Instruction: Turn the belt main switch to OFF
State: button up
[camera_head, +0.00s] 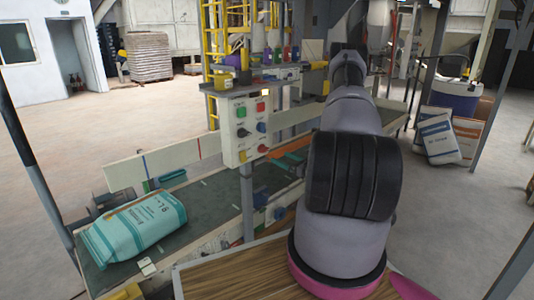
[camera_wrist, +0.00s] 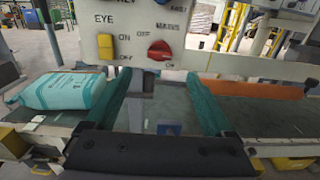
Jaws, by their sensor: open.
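A white control panel (camera_head: 245,130) stands beside the conveyor. It carries several coloured buttons and knobs. In the wrist view, a red rotary knob (camera_wrist: 160,50) sits by the words MAINS and OFF, near the panel's (camera_wrist: 215,62) lower edge. A yellow switch (camera_wrist: 105,46) by the words EYE, ON and OFF is to its left. The red knob also shows in the head view (camera_head: 262,149). My gripper (camera_wrist: 155,77) is open and empty, its teal fingers pointing at the panel's lower edge, just below the red knob.
A teal-and-white sack (camera_head: 135,228) lies on the dark conveyor belt (camera_head: 205,205) left of the panel. An orange bar (camera_wrist: 252,89) runs right of the fingers in the wrist view. Yellow ladder framing (camera_head: 215,50) and posts stand behind the panel.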

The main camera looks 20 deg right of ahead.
aim_at(266, 151)
jog(key=x, duration=0.8)
jog(key=shift+w+a, duration=0.1)
jog(key=shift+w, duration=0.25)
jog(key=c, duration=1.4)
